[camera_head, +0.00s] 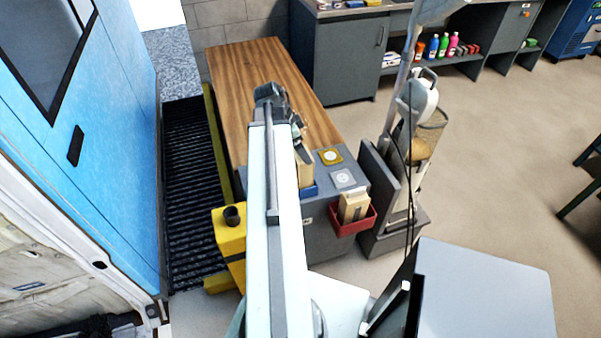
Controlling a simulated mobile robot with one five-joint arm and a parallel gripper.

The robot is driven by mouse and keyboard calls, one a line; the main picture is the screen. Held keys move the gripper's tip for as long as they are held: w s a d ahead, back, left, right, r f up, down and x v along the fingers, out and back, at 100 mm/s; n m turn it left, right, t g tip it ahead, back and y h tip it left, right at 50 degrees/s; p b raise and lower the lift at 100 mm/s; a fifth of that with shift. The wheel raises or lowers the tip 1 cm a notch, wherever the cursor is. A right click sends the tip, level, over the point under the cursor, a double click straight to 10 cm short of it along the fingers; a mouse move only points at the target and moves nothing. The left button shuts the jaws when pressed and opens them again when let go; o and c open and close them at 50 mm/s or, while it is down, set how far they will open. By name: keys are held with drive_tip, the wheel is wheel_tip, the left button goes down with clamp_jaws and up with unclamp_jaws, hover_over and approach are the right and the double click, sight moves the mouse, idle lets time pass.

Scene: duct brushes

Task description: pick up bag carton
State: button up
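A tan carton (353,207) stands in a small red bin (353,222) on the front of the grey cabinet. A second tan carton (305,173) sits by a blue bin (309,190), partly hidden behind my arm. I cannot tell from the picture which of the two is the bag carton. My gripper (303,152) hangs from the end of my arm, pointing down just above the second carton in this view. Its fingers are small and dark, and I cannot tell whether they are open or touch the carton.
A wooden bench top (245,75) stretches behind the grey cabinet (335,240). A yellow post (230,235) stands left of my arm. A vacuum-like machine (420,130) stands to the right. A blue van door (95,130) fills the left. The floor at right is mostly clear.

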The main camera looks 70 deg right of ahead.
drive_tip(key=b+x, duration=0.4)
drive_tip(key=x, duration=0.1)
drive_tip(key=shift+w, duration=0.15)
drive_tip(key=shift+r, duration=0.15)
drive_tip(key=c, duration=1.7)
wheel_tip(320, 180, up, 17)
drive_tip(key=p, duration=1.7)
